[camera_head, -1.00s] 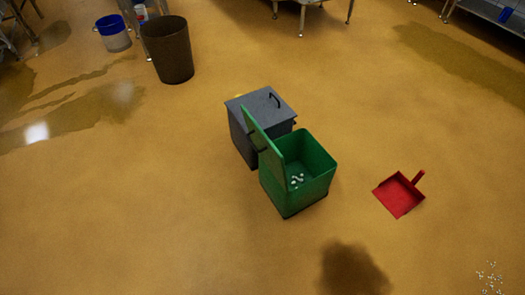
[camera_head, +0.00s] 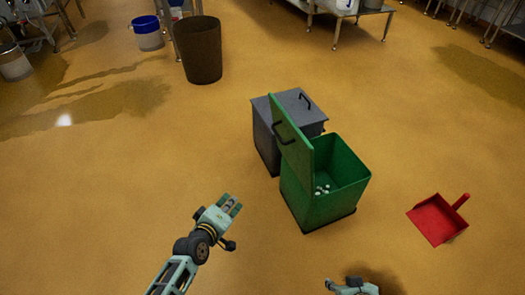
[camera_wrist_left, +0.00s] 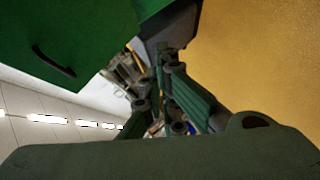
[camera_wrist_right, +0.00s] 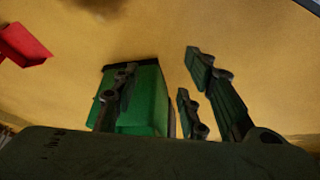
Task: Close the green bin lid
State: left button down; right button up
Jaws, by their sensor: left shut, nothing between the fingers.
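The green bin (camera_head: 325,200) stands open on the floor, with small white bits inside. Its green lid (camera_head: 296,150) stands upright on the bin's left side, with a dark handle (camera_head: 284,132) on its outer face. The lid and handle also show at the upper left of the left wrist view (camera_wrist_left: 65,35). My left gripper (camera_head: 235,206) is shut and empty, left of the bin and apart from the lid. My right gripper (camera_head: 352,288) is partly cut off at the bottom edge. In the right wrist view its fingers (camera_wrist_right: 160,75) are spread, with the green bin (camera_wrist_right: 148,105) beyond them.
A grey lidded bin (camera_head: 266,135) stands right behind the green lid. A red dustpan (camera_head: 435,220) lies on the floor to the right. A brown bin (camera_head: 200,50) and a blue-rimmed bucket (camera_head: 148,38) stand at the back left. The floor left of the bins is clear.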

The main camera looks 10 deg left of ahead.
pick_arm(q)
jog(key=w+d+r+n+t+h+b, duration=0.1)
jog(key=w+r+n+t+b, duration=0.15)
jog(key=r, duration=0.45)
jog(key=w+d+r+n+t+h+b, duration=0.1)
jog(key=w+r+n+t+b, duration=0.2)
jog(key=r, duration=0.4)
pick_arm(e)
notch_tip(320, 180, up, 9)
jog(key=t, duration=0.2)
pick_arm(q)
jog(key=w+d+m+g+b, duration=0.1)
jog(key=w+d+b, duration=0.2)
jog(key=w, duration=0.9)
jog(key=shift+d+f, duration=0.15)
jog(key=shift+d, duration=1.4)
pick_arm(e)
jog(key=w+a+r+t+y, duration=0.1)
jog(key=w+a+r+t, duration=0.1)
jog(key=w+r+t, duration=0.2)
jog(key=w+a+r+t+y, duration=0.2)
jog(key=w+r+t, duration=0.2)
jog(key=w+r, duration=0.3)
jog(key=shift+w+a+r, duration=0.25)
jog(key=shift+a+r, duration=0.05)
jog(key=shift+r, duration=0.6)
jog(key=shift+f, duration=0.1)
